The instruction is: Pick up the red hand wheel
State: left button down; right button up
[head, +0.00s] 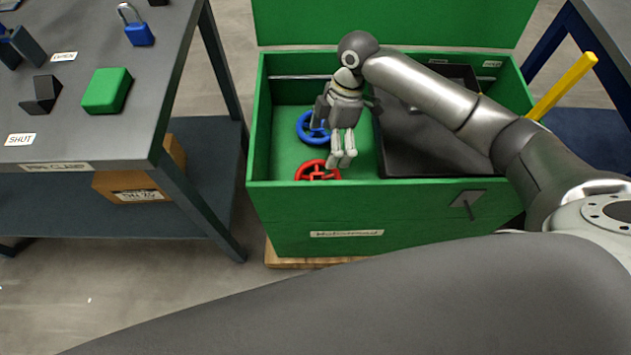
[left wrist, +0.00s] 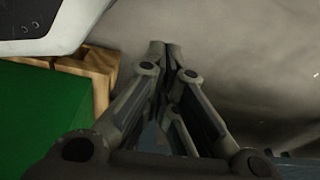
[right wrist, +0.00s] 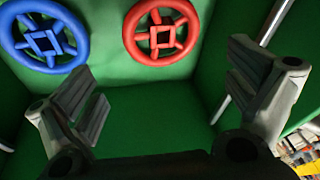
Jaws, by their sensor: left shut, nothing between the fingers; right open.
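The red hand wheel (head: 316,172) lies in the left part of an open green crate (head: 300,196), by its near wall, which hides the wheel's near edge. In the right wrist view the whole red wheel (right wrist: 160,29) shows, beyond and between my fingers, not touching them. My right gripper (head: 341,160) points down into the crate, just beside the wheel on its right in the head view. It is open and empty in the right wrist view (right wrist: 165,92). My left gripper (left wrist: 163,48) is shut and empty, away from the wheel; the head view does not show its fingers.
A blue hand wheel (head: 305,130) lies just behind the red one. A black tray (head: 420,160) fills the crate's right part. A yellow bar (head: 562,86) stands at the crate's right. A grey table (head: 60,125) with a green block and padlock stands left.

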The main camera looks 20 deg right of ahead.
aim_at(320, 176)
jog(key=x, duration=0.4)
jog(key=shift+f+b, duration=0.25)
jog(key=shift+b, duration=0.1)
jog(key=b+x, duration=0.1)
jog(key=x, duration=0.4)
jog(key=shift+s+a+f, duration=0.15)
jog(key=shift+f, duration=0.2)
jog(key=shift+a+f, duration=0.1)
jog(key=shift+f, duration=0.25)
pick_arm(q)
jog(key=w+r, duration=0.4)
jog(key=r, duration=0.2)
jog(key=shift+d+t, duration=0.25)
jog(key=shift+t, duration=0.05)
pick_arm(e)
jog(key=shift+s+f, duration=0.1)
jog(key=shift+s, duration=0.1)
jog(key=c, duration=1.5)
